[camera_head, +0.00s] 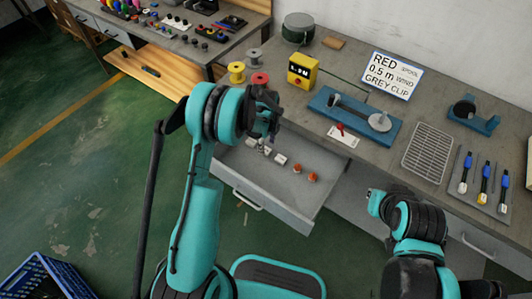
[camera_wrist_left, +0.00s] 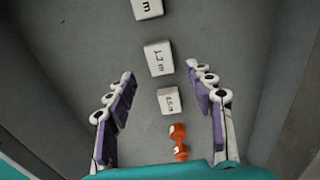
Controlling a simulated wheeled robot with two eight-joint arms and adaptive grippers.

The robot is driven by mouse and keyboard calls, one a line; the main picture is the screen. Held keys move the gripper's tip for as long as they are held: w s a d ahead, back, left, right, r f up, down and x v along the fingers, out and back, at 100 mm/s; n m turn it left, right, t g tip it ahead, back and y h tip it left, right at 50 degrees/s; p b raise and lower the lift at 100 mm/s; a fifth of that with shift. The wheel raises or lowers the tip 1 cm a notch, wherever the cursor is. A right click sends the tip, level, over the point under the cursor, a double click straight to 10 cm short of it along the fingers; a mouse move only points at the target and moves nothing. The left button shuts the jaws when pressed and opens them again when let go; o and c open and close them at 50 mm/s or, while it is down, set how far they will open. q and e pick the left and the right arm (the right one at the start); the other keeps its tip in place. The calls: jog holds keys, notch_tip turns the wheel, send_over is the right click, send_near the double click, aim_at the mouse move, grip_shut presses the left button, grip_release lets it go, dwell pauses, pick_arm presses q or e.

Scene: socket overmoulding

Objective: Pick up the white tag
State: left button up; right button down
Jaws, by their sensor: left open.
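Several white tags lie in a row in the open grey drawer (camera_head: 265,186). In the left wrist view, one tag reads "1.2 m" (camera_wrist_left: 158,58). A smaller tag (camera_wrist_left: 169,101) has print too small to read surely. A third tag (camera_wrist_left: 147,9) is cut by the top edge. In the head view, one white tag (camera_head: 281,159) shows clearly below the hand. My left gripper (camera_head: 272,118) is above the drawer; in its wrist view the gripper (camera_wrist_left: 163,76) is open and empty, fingers on both sides of the tag row. My right arm is folded at lower right, its gripper out of sight.

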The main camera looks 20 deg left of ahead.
aim_at(268, 151)
pick_arm(q)
notch_tip(268, 151, down, 4)
jog(key=shift+d+r+b, duration=0.1)
jog(key=shift+r+b, duration=0.1)
jog(key=shift+b, duration=0.4)
jog(key=shift+r, duration=0.15)
jog(key=c, duration=0.9)
jog(key=shift+r+p, duration=0.3)
jog(key=shift+r, duration=0.15)
jog(key=r, duration=0.1)
jog(key=r+p, duration=0.2)
jog(key=r, duration=0.1)
jog(key=shift+s+d, duration=0.1)
jog(key=shift+d, duration=0.15)
jog(key=s+d+r+p, duration=0.1)
jog(key=s+d+r, duration=0.1)
jog(key=d, duration=0.1)
jog(key=s+d+r+p, duration=0.1)
jog(key=s+d+r, duration=0.1)
jog(key=d, duration=0.1)
jog(key=s+d+r+p, duration=0.1)
jog(key=s+d+r, duration=0.1)
jog(key=d, duration=0.1)
jog(key=shift+s, duration=0.4)
